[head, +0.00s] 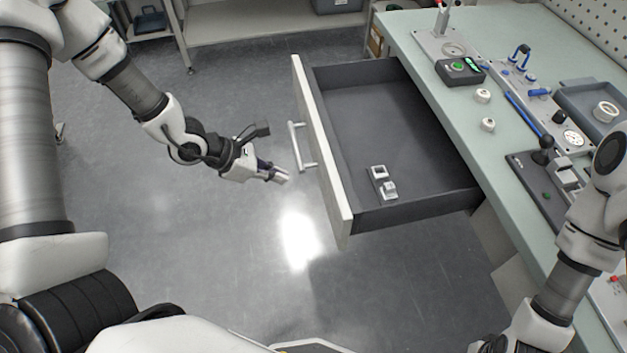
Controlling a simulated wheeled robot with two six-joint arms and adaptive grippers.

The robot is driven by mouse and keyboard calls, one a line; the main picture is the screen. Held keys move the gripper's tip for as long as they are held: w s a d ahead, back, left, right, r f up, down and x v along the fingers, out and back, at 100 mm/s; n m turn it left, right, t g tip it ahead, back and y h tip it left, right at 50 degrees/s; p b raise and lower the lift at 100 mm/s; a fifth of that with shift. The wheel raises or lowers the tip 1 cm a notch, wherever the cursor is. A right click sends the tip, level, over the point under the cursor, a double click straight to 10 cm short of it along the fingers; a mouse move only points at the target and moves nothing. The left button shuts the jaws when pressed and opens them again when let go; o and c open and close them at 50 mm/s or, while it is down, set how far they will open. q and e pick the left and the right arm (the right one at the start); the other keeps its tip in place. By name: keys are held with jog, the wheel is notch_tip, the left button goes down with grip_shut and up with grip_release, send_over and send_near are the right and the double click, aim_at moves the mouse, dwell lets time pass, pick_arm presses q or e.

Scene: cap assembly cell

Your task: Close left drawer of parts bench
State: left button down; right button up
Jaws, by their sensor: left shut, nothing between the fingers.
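The drawer (385,125) of the parts bench stands pulled out to the left, with a pale front panel (326,160) and a silver bar handle (296,147). My left gripper (283,175) is shut and empty, in front of the panel and close to the lower end of the handle. I see a small gap between the fingertips and the panel. My right arm reaches over the bench at the right, and its gripper is not visible.
A shelf (260,25) stands at the back. The grey floor left of the drawer is clear.

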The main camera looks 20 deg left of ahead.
aim_at(323, 183)
pick_arm(q)
jog(key=w+d+f, duration=0.1)
jog(key=d, duration=0.1)
jog(key=w+d+f, duration=0.1)
jog(key=w+d, duration=0.1)
jog(key=w+d+f, duration=0.1)
jog(key=d+f, duration=0.1)
jog(key=shift+w+d+p, duration=0.2)
jog(key=shift+d+p, duration=0.05)
jog(key=shift+p, duration=0.1)
jog(key=shift+a, duration=0.1)
jog(key=shift+w, duration=0.1)
